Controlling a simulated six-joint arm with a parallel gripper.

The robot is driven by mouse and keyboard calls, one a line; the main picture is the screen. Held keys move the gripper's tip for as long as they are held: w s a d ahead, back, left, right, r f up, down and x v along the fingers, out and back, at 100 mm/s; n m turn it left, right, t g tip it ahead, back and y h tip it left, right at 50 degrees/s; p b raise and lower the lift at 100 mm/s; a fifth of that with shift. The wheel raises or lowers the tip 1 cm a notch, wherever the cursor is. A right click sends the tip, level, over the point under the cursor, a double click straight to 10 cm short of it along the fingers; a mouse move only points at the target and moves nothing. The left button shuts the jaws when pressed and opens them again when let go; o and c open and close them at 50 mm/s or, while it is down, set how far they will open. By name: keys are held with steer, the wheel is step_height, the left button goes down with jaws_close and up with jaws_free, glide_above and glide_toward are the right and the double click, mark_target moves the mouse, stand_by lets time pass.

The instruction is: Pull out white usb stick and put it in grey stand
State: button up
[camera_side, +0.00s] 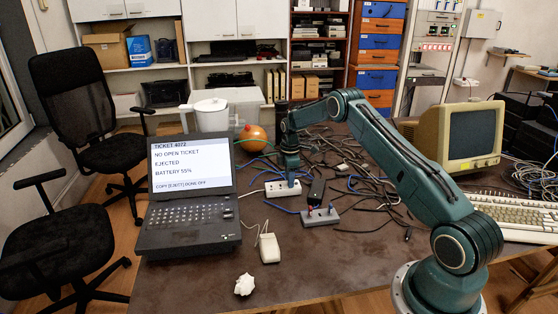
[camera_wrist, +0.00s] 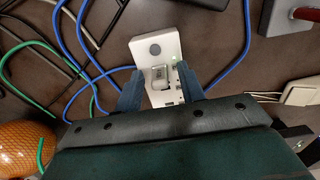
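The white usb stick (camera_wrist: 159,73) stands in the white hub (camera_wrist: 144,47), between my fingers in the wrist view. My gripper (camera_wrist: 158,79) is open, with a gap on both sides of the stick. In the side view my gripper (camera_side: 287,185) is right down at the hub (camera_side: 272,190) and hides the stick. The grey stand (camera_side: 320,219) is on the table in front and to the right of the hub. A red-topped and a blue-topped item stand up in it. Part of the stand (camera_wrist: 283,20) shows at the wrist view's top right.
A laptop (camera_side: 188,219) at left reads "NO OPEN TICKET", "EJECTED", "BATTERY 55%". Loose cables (camera_side: 385,195) surround the hub and stand. The table's front middle is mostly clear.

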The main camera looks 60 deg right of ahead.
steer(key=shift+c, duration=0.5)
jaws_close()
steer(key=shift+r, duration=0.55)
steer(key=shift+r, duration=0.35)
steer(key=shift+r, duration=0.3)
steer(key=shift+r, duration=0.75)
steer(key=shift+r, duration=0.3)
steer(key=shift+r, duration=0.4)
